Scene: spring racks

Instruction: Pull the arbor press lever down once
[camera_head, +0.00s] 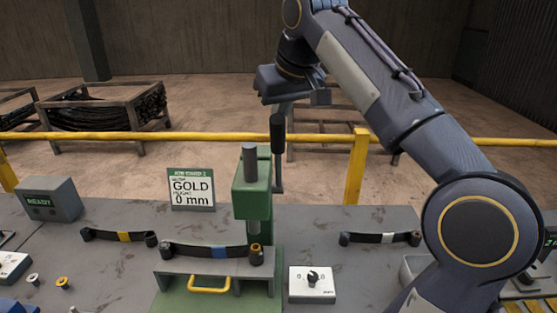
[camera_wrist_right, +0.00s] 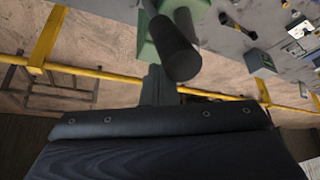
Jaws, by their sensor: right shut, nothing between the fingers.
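The green arbor press (camera_head: 252,200) stands on the bench with a grey ram top. Its lever stands upright beside it, ending in a black grip (camera_head: 277,133). In the right wrist view the black grip (camera_wrist_right: 180,52) looms close, in front of the green press body (camera_wrist_right: 150,42). My right gripper (camera_head: 283,112) points down at the top of the grip, with its fingers together and empty. It shows in the wrist view (camera_wrist_right: 158,80) just left of the grip; I cannot tell whether they touch. My left gripper is out of view.
A leaf spring with a blue band (camera_head: 218,252) lies on the fixture under the press. Other springs (camera_head: 122,236) lie on both sides. A sign (camera_head: 191,188) reads GOLD, 0 mm. A knob box (camera_head: 312,284) sits in front. A yellow rail (camera_head: 230,136) runs behind the bench.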

